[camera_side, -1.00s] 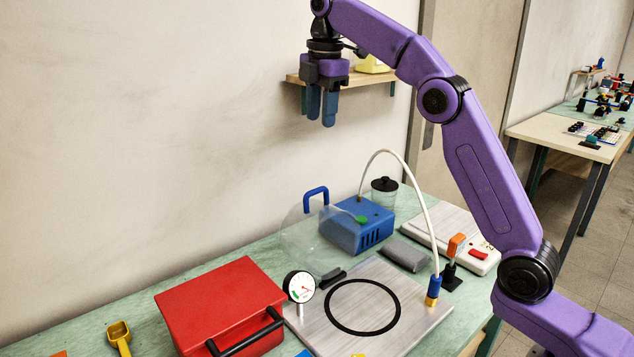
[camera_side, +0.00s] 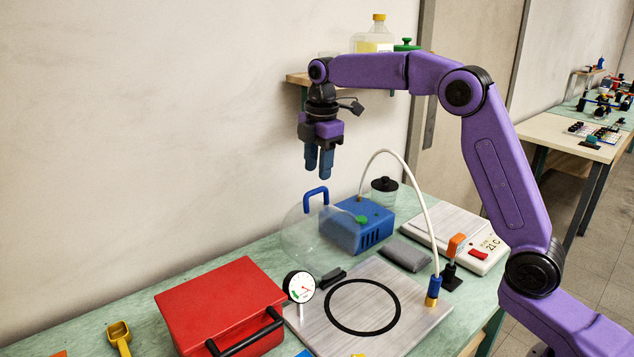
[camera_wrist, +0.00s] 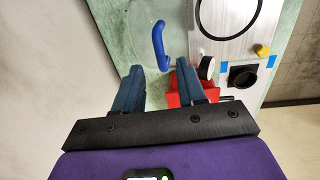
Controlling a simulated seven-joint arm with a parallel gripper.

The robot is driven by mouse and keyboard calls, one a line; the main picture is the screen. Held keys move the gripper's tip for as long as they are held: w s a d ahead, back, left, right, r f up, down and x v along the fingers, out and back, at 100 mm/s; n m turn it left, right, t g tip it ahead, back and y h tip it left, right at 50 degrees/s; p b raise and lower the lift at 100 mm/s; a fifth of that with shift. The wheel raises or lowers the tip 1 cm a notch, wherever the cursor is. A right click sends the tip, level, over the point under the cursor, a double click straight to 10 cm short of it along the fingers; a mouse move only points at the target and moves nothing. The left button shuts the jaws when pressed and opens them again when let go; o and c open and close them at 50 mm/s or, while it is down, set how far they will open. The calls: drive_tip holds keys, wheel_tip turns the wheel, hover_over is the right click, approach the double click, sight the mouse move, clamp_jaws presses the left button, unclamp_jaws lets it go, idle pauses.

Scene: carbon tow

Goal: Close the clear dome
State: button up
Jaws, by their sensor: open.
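The clear dome (camera_side: 303,243) stands open, tilted up on edge at the back of the metal base plate (camera_side: 415,310), with its blue handle (camera_side: 316,196) at the upper side. The plate carries a black ring (camera_side: 362,306). My gripper (camera_side: 319,174) is open and empty, pointing down above the blue handle and apart from it. In the wrist view, the blue handle (camera_wrist: 161,46) shows ahead of my gripper (camera_wrist: 156,78), between and beyond the fingers. The dome is faint there.
A blue pump box (camera_side: 360,232) stands behind the plate, with a white hose (camera_side: 412,185) arching to a fitting on the plate.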

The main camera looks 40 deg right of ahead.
sight(317, 189)
drive_tip(key=shift+w+f, duration=0.2)
drive_tip(key=shift+f, duration=2.2)
clamp_jaws()
